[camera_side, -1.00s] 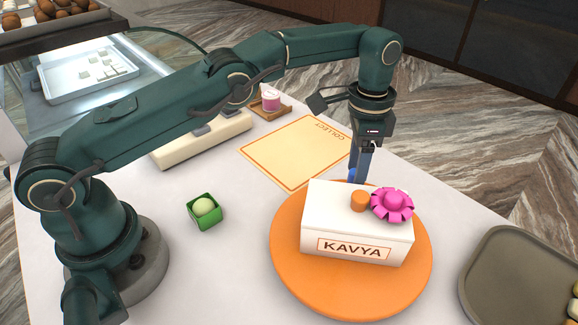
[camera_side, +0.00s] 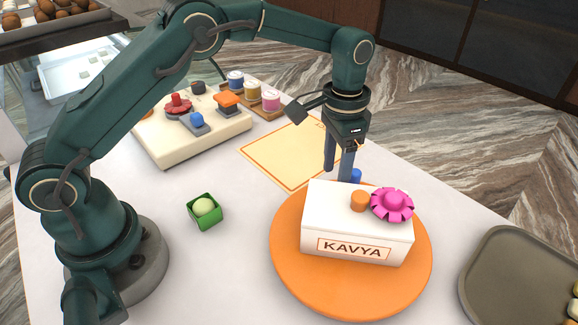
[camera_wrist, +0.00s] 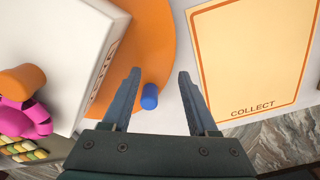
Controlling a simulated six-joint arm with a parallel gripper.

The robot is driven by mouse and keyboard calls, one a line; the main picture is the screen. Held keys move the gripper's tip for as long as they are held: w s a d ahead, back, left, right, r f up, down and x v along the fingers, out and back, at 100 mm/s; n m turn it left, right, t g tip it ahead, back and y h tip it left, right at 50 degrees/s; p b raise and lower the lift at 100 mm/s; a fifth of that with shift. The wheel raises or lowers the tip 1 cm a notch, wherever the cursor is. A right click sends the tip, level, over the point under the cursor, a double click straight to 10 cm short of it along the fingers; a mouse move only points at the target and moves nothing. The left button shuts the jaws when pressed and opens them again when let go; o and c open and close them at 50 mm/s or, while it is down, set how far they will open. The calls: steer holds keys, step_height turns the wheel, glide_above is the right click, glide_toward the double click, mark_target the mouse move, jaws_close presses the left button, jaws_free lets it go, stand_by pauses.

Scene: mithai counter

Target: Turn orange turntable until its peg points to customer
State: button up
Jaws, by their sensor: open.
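The orange turntable (camera_side: 287,262) carries a white box (camera_side: 320,225) with KAVYA on its front, an orange knob (camera_side: 360,201) and a pink flower (camera_side: 392,205). A blue peg (camera_side: 356,175) stands at the turntable's far edge, partly hidden by a finger. My gripper (camera_side: 338,172) is open above that edge, fingers pointing down. In the wrist view the peg (camera_wrist: 149,96) shows between the open fingers (camera_wrist: 159,72), nearer the left one. Nothing is held, and I cannot tell whether a finger touches the peg.
A cream COLLECT mat (camera_side: 290,153) lies behind the turntable. A green cup with a pale ball (camera_side: 204,208) stands to the left. A cream block with coloured knobs (camera_side: 190,140) and a wooden tray of spools (camera_side: 255,100) are farther back. A grey tray (camera_side: 500,270) is at right.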

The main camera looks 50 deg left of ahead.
steer(key=s+n, duration=0.1)
steer(key=s+a+n, duration=0.1)
steer(key=n, duration=0.1)
steer(key=shift+s+a, duration=0.15)
steer(key=shift+s, duration=0.2)
steer(key=s+n, duration=0.3)
steer(key=shift+a, duration=0.3)
steer(key=shift+s+n, duration=0.4)
steer(key=shift+n, duration=0.1)
step_height(320, 180, up, 7)
step_height(320, 180, up, 7)
steer(key=t, duration=0.3)
glide_above(301, 197)
steer(key=s+a, duration=0.3)
steer(key=s, duration=0.1)
steer(key=s+a+f+m+t, duration=0.2)
steer(key=s+m, duration=0.2)
steer(key=s, duration=0.6)
steer(key=shift+a+f+m+t, duration=0.2)
steer(key=shift+a+m+t, duration=0.1)
steer(key=shift+a, duration=0.1)
